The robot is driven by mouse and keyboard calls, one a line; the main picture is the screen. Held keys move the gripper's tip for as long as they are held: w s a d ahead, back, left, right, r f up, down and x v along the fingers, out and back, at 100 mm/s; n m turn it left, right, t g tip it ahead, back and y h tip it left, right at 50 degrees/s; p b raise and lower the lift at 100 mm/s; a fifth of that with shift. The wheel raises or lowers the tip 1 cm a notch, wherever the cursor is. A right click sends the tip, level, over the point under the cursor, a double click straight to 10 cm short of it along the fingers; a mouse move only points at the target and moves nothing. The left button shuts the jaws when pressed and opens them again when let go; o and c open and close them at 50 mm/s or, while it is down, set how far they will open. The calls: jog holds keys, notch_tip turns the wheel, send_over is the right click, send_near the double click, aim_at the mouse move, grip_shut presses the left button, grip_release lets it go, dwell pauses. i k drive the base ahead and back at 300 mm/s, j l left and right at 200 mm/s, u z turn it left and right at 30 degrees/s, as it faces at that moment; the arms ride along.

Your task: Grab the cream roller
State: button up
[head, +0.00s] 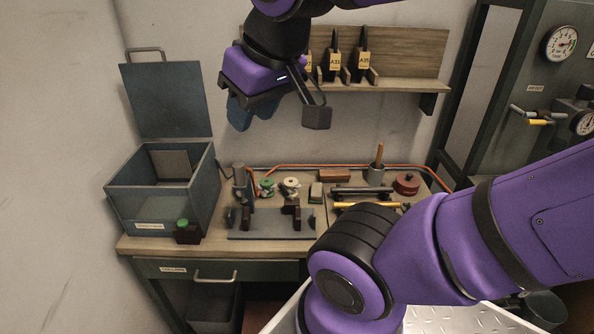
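A small cream roller (290,184) stands on the workbench (220,246), behind the grey fixture plate (270,223) with its dark brackets. A green roller-like part (266,187) is just left of it. My gripper (278,117) is raised high above the bench, near the wall shelf, with its two fingers spread wide apart. Nothing shows between the fingers. In the picture the gripper is above the cream roller, well apart from it. The roller's lower part is hard to make out at this size.
An open blue-grey box (165,190) with its lid up stands on the left. A wall shelf (410,82) holds labelled tools. A pencil cup (376,174), a red round container (406,184) and dark bars (362,193) stand right of the roller. My arm hides the bench's right front.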

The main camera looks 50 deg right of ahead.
aim_at(291, 184)
jog(key=z, duration=1.05)
jog(key=j+z, duration=0.25)
jog(key=j, duration=0.25)
